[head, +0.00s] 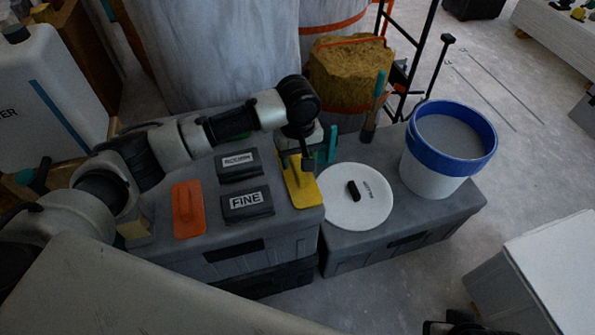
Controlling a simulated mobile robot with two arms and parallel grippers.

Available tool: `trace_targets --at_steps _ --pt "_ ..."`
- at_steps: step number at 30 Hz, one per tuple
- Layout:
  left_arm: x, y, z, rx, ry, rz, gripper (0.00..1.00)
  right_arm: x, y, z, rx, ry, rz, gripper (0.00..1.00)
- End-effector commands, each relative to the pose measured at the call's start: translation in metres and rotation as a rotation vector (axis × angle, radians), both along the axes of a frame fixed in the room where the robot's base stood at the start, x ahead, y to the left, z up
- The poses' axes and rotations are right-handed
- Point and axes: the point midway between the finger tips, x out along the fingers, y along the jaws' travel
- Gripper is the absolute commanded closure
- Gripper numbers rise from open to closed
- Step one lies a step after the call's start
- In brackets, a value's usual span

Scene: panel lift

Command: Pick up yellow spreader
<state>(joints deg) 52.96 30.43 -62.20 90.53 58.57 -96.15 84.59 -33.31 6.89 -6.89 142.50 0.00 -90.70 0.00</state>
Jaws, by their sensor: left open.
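The yellow spreader (302,194) lies flat on the grey toolbox lid (290,224), near its right edge. It has a raised grip along its middle. My left gripper (297,164) comes in from the left and points down over the far end of the spreader. It is open, and its fingers hide part of the spreader's far end. I cannot tell whether they touch it. A dark shape (456,323) at the bottom edge may be part of my right gripper; its jaws cannot be made out.
An orange spreader (187,208) and two black sanding blocks, one marked FINE (246,203), lie left of the yellow one. A white round lid (354,196) and a blue-rimmed bucket (450,148) stand at right. A teal-handled brush (374,108) stands behind.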

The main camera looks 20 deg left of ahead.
Motion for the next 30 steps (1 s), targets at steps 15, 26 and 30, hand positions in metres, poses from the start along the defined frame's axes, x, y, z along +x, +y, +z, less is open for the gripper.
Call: trace_targets --at_steps 15,26,30 --pt "-0.001 0.001 -0.031 0.001 -0.001 -0.001 0.58 0.000 0.000 -0.015 0.000 0.003 0.000 0.57" --pt "-0.001 0.001 -0.031 0.001 -0.001 -0.001 1.00 0.000 0.000 -0.015 -0.001 0.004 0.000 0.57" --pt "-0.001 0.001 -0.031 0.000 -0.001 -0.001 1.00 0.000 0.000 -0.015 -0.001 0.004 0.000 0.57"
